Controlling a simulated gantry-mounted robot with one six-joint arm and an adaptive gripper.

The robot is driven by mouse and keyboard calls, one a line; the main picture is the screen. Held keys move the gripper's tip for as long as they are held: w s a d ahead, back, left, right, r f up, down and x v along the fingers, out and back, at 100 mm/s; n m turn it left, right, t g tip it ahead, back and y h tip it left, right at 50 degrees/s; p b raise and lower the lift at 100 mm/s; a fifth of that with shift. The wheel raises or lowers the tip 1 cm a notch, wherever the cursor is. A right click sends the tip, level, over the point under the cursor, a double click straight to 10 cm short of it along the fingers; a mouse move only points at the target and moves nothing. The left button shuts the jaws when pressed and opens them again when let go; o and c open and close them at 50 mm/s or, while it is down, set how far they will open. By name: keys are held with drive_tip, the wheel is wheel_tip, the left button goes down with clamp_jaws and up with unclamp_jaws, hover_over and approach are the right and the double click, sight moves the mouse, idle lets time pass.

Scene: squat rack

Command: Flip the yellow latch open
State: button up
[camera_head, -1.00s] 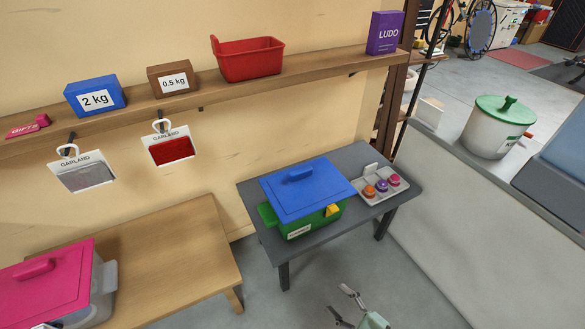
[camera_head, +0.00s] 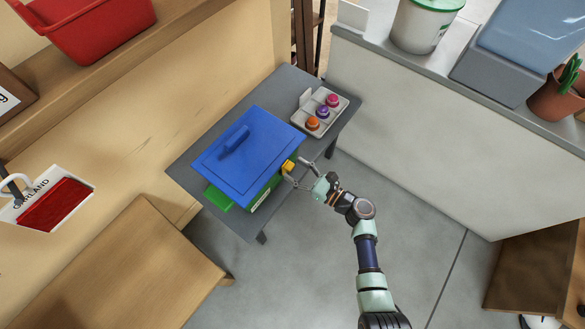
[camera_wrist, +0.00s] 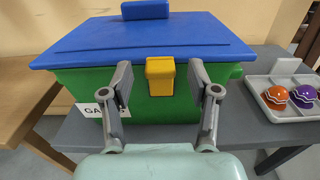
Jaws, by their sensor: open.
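The yellow latch (camera_wrist: 160,76) sits on the front of a green box (camera_wrist: 77,83) just under the edge of its blue lid (camera_wrist: 145,38). The latch hangs flat against the box front and the lid lies closed. In the head view the latch (camera_head: 288,166) is at the right side of the box, with the blue lid (camera_head: 249,155) seen from above. My gripper (camera_wrist: 161,80) is open, its two fingers on either side of the latch, pointing at the box front. In the head view my gripper (camera_head: 298,172) is close to the latch. I cannot tell whether a finger touches the box.
The box stands on a grey table (camera_head: 191,167). A tray (camera_head: 338,106) with orange, purple and pink round items is beside it. A wooden table (camera_head: 150,265) is at lower left. A counter (camera_head: 440,140) is at right. Open floor lies in front.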

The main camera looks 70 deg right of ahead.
drive_tip(key=shift+x, duration=0.8)
clamp_jaws()
